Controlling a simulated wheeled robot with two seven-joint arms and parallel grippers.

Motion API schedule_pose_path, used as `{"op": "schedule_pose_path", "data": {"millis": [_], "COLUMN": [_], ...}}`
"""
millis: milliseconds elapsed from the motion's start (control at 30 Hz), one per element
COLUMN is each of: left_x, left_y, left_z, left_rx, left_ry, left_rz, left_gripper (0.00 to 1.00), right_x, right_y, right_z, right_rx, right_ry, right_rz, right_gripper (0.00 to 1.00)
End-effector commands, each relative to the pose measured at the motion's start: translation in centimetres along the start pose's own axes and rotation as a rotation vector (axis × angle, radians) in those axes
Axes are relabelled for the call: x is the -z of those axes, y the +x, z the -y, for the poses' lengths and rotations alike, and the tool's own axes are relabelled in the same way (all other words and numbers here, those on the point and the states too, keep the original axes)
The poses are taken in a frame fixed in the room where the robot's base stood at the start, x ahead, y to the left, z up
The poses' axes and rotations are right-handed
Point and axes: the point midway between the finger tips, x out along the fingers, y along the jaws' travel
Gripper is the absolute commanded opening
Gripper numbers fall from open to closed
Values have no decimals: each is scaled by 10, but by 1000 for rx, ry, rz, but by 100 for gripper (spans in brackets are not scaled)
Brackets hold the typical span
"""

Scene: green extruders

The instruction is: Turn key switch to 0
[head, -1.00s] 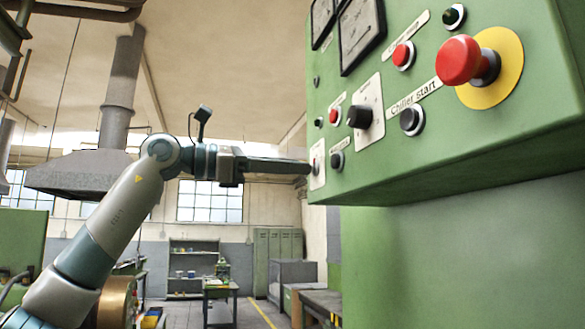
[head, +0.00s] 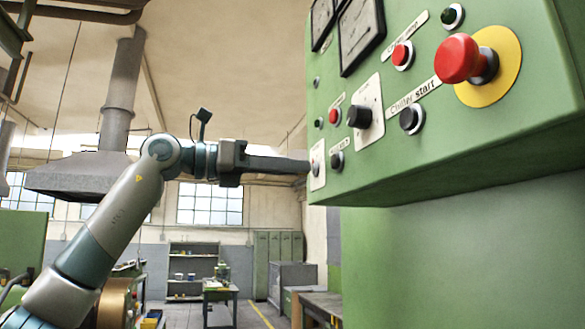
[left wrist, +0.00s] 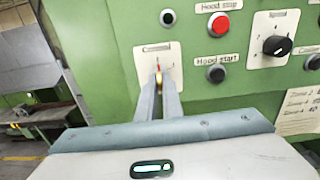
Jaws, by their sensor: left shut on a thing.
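The key switch sits on a pale plate (left wrist: 147,68) at the left end of the green control panel (head: 440,150); the plate also shows in the head view (head: 317,165). My left gripper (left wrist: 160,84) reaches the plate from the left and is shut on the key (left wrist: 158,76), a small brass-coloured piece between the fingertips. A small red mark shows just above the key. The fingers hide most of the switch, and its position labels are too small to read. In the head view my left gripper (head: 306,167) meets the panel's left edge. My right gripper is not in view.
Right of the plate are the black "Hood start" button (left wrist: 216,73), a red button (left wrist: 219,25) and a black rotary knob (left wrist: 277,45). A large red emergency stop (head: 460,59) on a yellow disc sits further right. Open room lies left of the panel.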

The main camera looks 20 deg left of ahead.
Motion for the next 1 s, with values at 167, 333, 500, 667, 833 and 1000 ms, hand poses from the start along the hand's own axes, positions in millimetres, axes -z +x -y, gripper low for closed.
{"op": "schedule_pose_path", "data": {"millis": [167,333,500,667,833,1000], "left_x": [0,0,0,1,2,2], "left_y": [0,0,0,-5,-21,-49], "left_z": [0,0,0,0,-1,-1], "left_rx": [0,0,0,-1,-3,-2], "left_ry": [-1,0,0,0,1,1], "left_rz": [-1,0,0,0,2,3], "left_gripper": [16,25,25,25,25,25], "right_x": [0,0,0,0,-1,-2], "right_y": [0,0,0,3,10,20], "right_z": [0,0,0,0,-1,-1], "right_rx": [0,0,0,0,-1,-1], "right_ry": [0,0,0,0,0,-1], "right_rz": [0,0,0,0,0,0], "right_gripper": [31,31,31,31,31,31]}}
